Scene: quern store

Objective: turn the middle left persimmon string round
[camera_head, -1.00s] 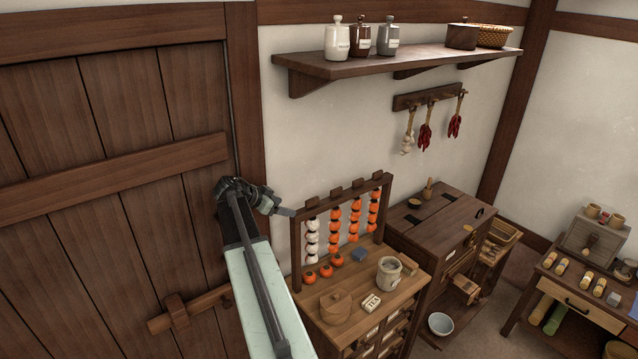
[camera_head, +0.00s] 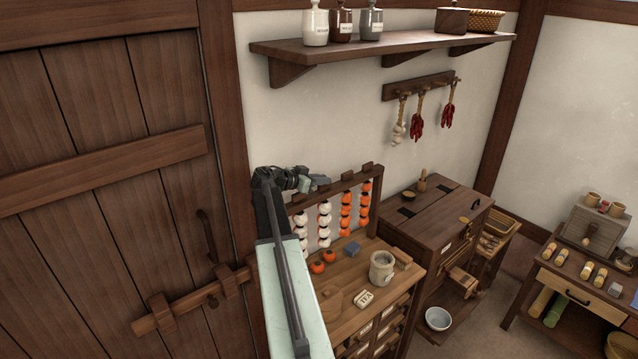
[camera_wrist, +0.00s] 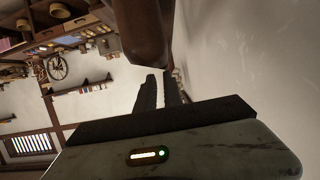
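A small wooden rack (camera_head: 376,212) holds several persimmon strings. The leftmost string (camera_head: 298,228) shows white faces and is partly behind my arm. The middle left string (camera_head: 324,224) also shows white faces. The middle right string (camera_head: 346,211) and the rightmost string (camera_head: 364,204) are orange. My gripper (camera_head: 322,181) is at the rack's top bar, about above the middle left string, and hides that part of the bar. In the wrist view its two dark fingers (camera_wrist: 160,88) have a narrow gap between them, with a brown wooden piece (camera_wrist: 143,30) close at their tips; contact is unclear.
A wall shelf (camera_head: 385,47) is above; a plank door (camera_head: 100,180) is left. A darker chest (camera_head: 435,215) stands right.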

